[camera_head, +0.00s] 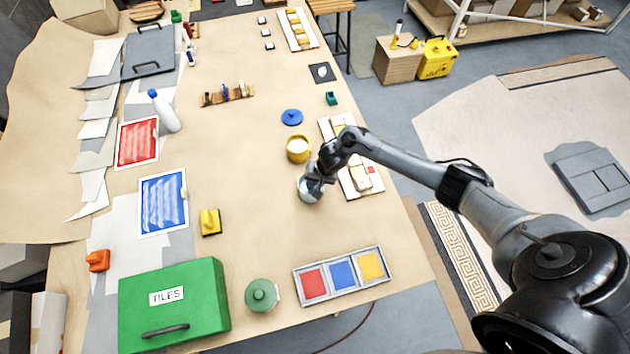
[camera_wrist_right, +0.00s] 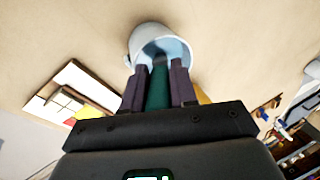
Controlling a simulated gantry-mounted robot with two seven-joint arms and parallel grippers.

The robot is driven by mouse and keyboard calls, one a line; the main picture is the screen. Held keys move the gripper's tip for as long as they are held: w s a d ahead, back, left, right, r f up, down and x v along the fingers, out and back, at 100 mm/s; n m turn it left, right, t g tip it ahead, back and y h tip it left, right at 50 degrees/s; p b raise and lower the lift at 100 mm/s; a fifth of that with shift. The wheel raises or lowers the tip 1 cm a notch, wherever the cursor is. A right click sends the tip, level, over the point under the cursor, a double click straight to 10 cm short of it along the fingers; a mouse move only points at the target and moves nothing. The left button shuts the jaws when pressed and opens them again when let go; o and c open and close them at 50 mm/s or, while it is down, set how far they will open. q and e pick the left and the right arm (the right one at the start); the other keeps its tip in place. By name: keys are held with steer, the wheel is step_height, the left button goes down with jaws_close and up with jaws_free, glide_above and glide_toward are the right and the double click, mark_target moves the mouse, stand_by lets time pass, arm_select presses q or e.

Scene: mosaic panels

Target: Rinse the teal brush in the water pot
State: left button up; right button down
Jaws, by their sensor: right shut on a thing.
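My right gripper (camera_head: 315,178) reaches in from the right over a pale grey-blue water pot (camera_head: 308,191) in the middle of the table. In the right wrist view its fingers (camera_wrist_right: 158,88) are shut on the teal brush (camera_wrist_right: 158,92). The brush's far end points into the mouth of the water pot (camera_wrist_right: 141,38), over bluish water; how deep it sits I cannot tell. The pot stands on the table and shows a handle. In the head view the brush is hidden by the gripper. My left gripper is not in view.
A yellow pot (camera_head: 298,150) stands just behind the water pot, with a blue lid (camera_head: 291,117) beyond it. A white panel (camera_head: 366,188) lies close on the right. A three-colour tray (camera_head: 341,277) and green jar (camera_head: 262,295) lie in front. Table left of the pot is clear.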

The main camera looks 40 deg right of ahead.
stand_by(0.8)
steer(key=shift+f+p, duration=0.1)
steer(key=shift+p, duration=0.3)
stand_by(0.4)
stand_by(0.6)
step_height(320, 180, up, 3)
steer(key=p, duration=0.3)
steer(key=shift+p, duration=0.4)
steer(key=shift+r+p, duration=0.75)
steer(key=shift+r, duration=1.3)
